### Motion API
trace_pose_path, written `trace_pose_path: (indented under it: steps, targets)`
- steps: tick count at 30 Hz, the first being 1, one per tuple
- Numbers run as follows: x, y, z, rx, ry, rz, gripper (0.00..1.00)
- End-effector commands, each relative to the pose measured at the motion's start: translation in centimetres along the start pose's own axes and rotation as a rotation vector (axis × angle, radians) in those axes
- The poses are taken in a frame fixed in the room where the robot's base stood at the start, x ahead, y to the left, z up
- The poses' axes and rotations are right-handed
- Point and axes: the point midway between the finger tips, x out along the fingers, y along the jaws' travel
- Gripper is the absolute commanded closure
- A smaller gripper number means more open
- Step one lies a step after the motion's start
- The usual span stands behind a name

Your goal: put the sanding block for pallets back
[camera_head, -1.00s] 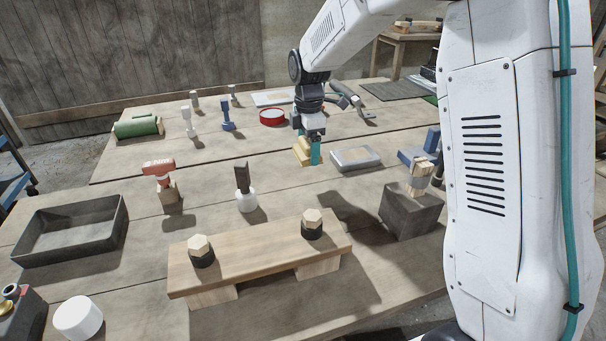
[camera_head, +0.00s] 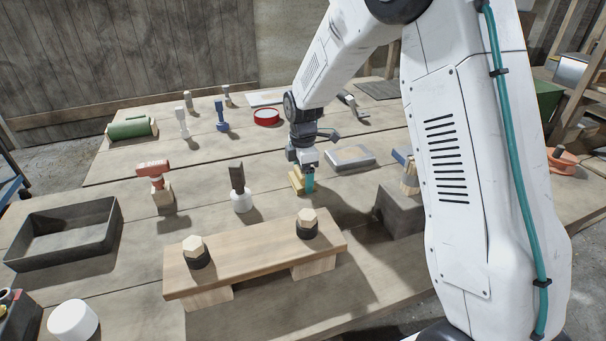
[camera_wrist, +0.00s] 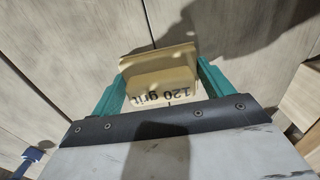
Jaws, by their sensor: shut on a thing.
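The sanding block is a yellow-tan block (camera_head: 296,181) marked "120 grit", which reads upside down in the wrist view (camera_wrist: 165,78). My gripper (camera_head: 308,180), with teal fingers, is shut on it, one finger at each side in the wrist view. The block is over the bench behind the wooden beam, left of and nearer than a flat grey tray-like piece (camera_head: 350,158). I cannot tell whether its underside touches the bench. In the head view the gripper hides part of the block.
The wooden beam (camera_head: 245,262) with two hex-topped posts stands in front. A dark chisel-like tool in a white holder (camera_head: 242,202) and a red-headed tool on a wood block (camera_head: 163,196) stand left. A dark grey block (camera_head: 400,212) stands right. An empty black tray (camera_head: 62,240) is far left.

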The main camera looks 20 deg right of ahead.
Motion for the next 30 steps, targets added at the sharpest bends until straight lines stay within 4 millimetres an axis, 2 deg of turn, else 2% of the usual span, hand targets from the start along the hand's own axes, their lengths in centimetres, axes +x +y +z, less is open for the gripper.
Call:
trace_pose_path:
  steps: [1, 2, 3, 4, 11, 14, 17, 27, 30]
  targets:
    - [0.2, 0.0, 0.0, 0.0, 0.0, -0.001, 0.42]
    - [0.2, 0.0, 0.0, 0.0, 0.0, -0.001, 0.15]
    - [0.2, 0.0, 0.0, 0.0, 0.0, -0.001, 0.04]
    - [0.2, 0.0, 0.0, 0.0, 0.0, -0.001, 0.0]
    - [0.1, 0.0, 0.0, 0.0, 0.0, 0.0, 0.0]
    - [-0.6, 0.0, 0.0, 0.0, 0.0, 0.002, 0.0]
    - [-2.0, 0.0, 0.0, 0.0, 0.0, 0.003, 0.0]
    - [-9.2, 0.1, 0.0, 0.0, 0.0, 0.004, 0.0]
    - [-10.7, 0.0, 0.0, 0.0, 0.0, 0.001, 0.0]
